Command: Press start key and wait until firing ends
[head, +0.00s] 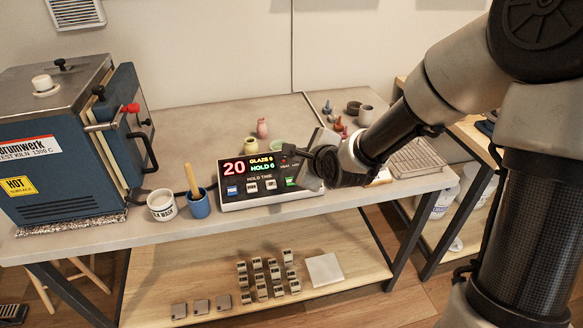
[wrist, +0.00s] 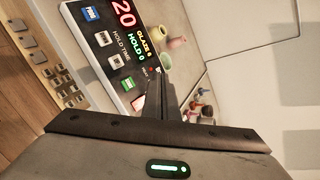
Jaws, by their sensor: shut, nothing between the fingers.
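The kiln controller (head: 238,200) is a pale box with a black face on the bench. Its display (head: 250,167) shows a red 20 with "GLAZE 6" and "HOLD 0". Below are a blue key (head: 232,190), two pale keys and a green key (head: 291,182). The green key also shows in the wrist view (wrist: 128,84), left of my fingers. My gripper (head: 290,150) is shut and empty, over the controller's upper right corner; I cannot tell whether it touches. The blue kiln (head: 60,150) stands at the left, its front handle with a red knob (head: 131,108).
A white cup (head: 162,205) and a blue cup (head: 199,205) with a wooden-handled tool stand left of the controller. Small vases (head: 262,128) stand behind it. The lower shelf holds several small blocks and a white tile (head: 324,270).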

